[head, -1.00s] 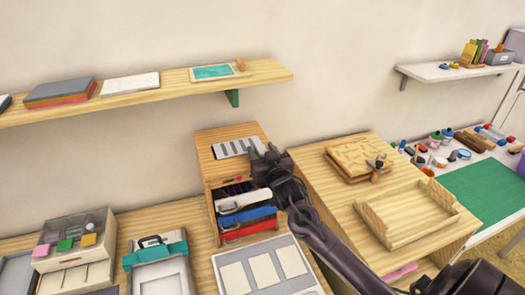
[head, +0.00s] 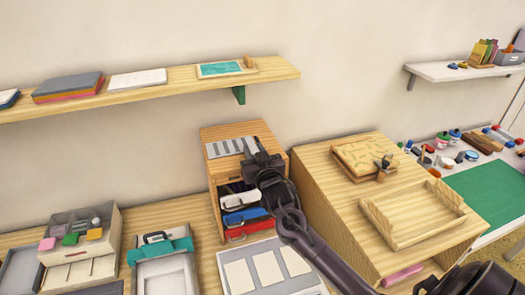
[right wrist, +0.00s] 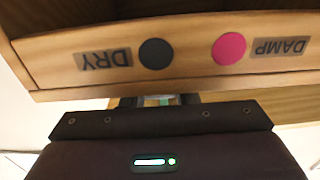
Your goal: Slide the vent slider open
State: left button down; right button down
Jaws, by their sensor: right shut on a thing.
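The vent slider (head: 229,148) is a grey plate with dark slots lying on top of the wooden cabinet (head: 219,175). It sits close to the top's left edge. My right gripper (head: 255,158) is at the plate's right end, over the cabinet's front edge. In the right wrist view my right gripper (right wrist: 160,100) is shut, with a small greenish bit showing between the fingers. The exact grip on the slider is mostly hidden by the gripper body. The cabinet front there shows upside-down DRY and DAMP labels with a black and a pink dot. My left gripper is out of view.
Below the gripper, the cabinet holds white, blue and red cases (head: 247,217). A larger wooden block stand (head: 312,165) with a wooden tray (head: 413,232) stands close on the right. A wall shelf (head: 275,74) hangs above. A panelled grey board (head: 290,286) lies in front.

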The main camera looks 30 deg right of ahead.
jog(key=shift+d, duration=0.1)
jog(key=c, duration=1.1)
grip_release()
jog(key=shift+s, duration=0.1)
jog(key=shift+s+f, duration=0.1)
jog(key=shift+s, duration=0.2)
jog(key=b+v, duration=0.2)
jog(key=v, duration=0.5)
